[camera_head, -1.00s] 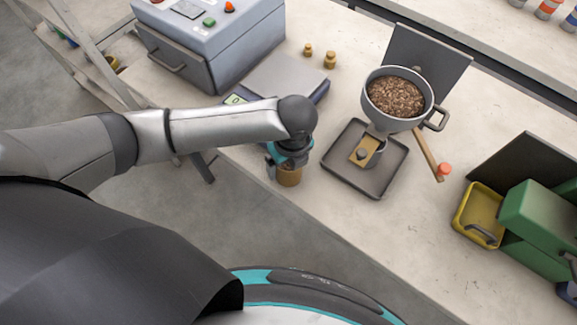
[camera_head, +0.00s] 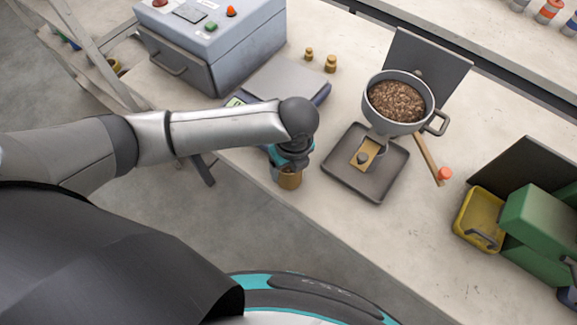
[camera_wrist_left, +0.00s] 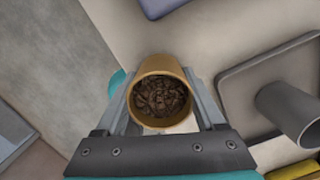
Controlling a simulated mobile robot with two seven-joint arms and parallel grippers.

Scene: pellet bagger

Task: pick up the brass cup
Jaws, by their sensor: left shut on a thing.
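The brass cup (camera_head: 289,181) shows below my left gripper in the head view, near the front edge of the bench. My left gripper (camera_head: 285,165) is shut on it. In the left wrist view the cup (camera_wrist_left: 160,68) sits between the two fingers (camera_wrist_left: 163,105), and brown pellets lie inside it. The head view does not show clearly whether the cup's base touches the bench. My right gripper is not in view.
A hopper (camera_head: 399,125) full of pellets stands over a dark tray (camera_head: 340,181) to the right. A scale (camera_head: 290,80) and a grey control box (camera_head: 215,50) stand behind my left arm. A yellow bin (camera_head: 465,224) and a green box (camera_head: 540,215) are at the right.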

